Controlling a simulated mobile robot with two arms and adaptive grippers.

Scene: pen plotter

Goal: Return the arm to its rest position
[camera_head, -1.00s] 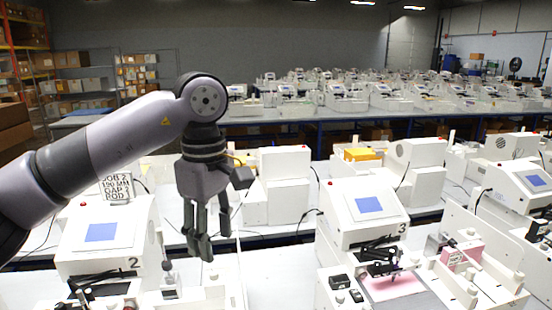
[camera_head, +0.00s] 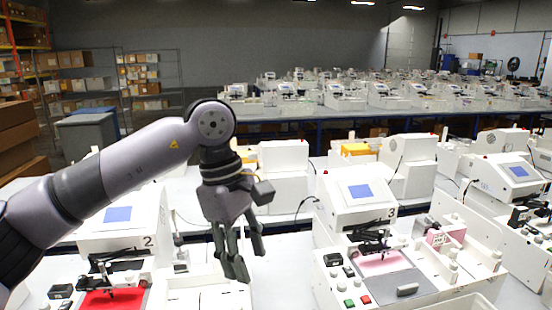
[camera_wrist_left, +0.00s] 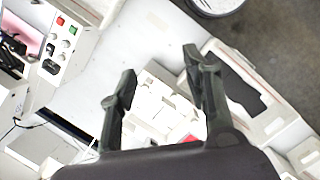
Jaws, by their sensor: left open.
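My left arm comes in from the left in the head view. My left gripper (camera_head: 240,262) hangs fingers-down above the white bench, between plotter 2 (camera_head: 122,225) and plotter 3 (camera_head: 350,205). Its fingers are apart and nothing is between them. The left wrist view also shows the open, empty gripper (camera_wrist_left: 160,85) above the bench and white machine parts. My right gripper is not in view.
Plotter 3 has a pink sheet (camera_head: 382,262) and a green and a red button. Plotter 2 has a red sheet (camera_head: 113,299). More plotters stand at the right and behind. Clear bench (camera_head: 290,262) lies between plotters 2 and 3.

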